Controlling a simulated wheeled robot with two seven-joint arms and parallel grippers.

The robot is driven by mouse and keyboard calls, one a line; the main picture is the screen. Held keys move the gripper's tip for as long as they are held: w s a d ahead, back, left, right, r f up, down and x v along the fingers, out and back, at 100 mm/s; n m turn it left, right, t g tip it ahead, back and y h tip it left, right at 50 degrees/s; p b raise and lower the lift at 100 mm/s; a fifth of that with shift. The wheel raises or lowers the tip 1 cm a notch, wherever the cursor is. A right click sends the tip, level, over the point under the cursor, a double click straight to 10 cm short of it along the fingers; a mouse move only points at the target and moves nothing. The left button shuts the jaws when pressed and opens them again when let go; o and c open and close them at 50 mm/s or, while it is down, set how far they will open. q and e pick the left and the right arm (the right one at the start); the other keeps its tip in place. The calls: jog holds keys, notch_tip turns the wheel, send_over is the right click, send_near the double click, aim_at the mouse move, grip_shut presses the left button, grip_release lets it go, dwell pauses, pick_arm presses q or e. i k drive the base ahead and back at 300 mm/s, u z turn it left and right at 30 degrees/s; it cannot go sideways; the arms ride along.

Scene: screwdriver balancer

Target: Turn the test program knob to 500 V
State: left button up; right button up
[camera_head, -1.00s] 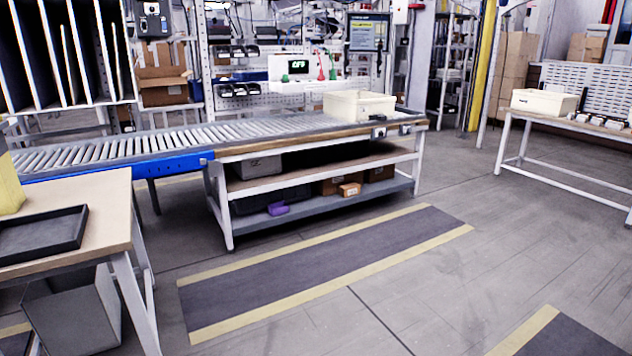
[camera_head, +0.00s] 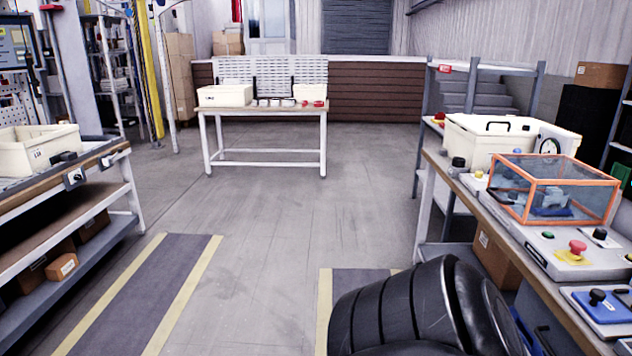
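No knob marked as the test program knob can be read. On the right bench (camera_head: 508,236) there are several dark knobs: one on a blue panel (camera_head: 606,306) at the lower right, one on the pale console (camera_head: 600,234) and one near the bench's far end (camera_head: 458,162). Their markings are too small to read. Neither gripper is in view. A black segmented part at the bottom centre looks like my own arm, in front of the right bench.
An orange-framed clear box (camera_head: 556,188) and a red stop button (camera_head: 577,247) are on the right bench. A white-legged table (camera_head: 262,113) stands ahead. A conveyor bench (camera_head: 75,200) is at left. Open floor (camera_head: 270,215) lies between.

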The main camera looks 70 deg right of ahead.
aim_at(598, 234)
jog(key=z, duration=2.45)
jog(key=i, duration=2.1)
jog(key=z, duration=1.65)
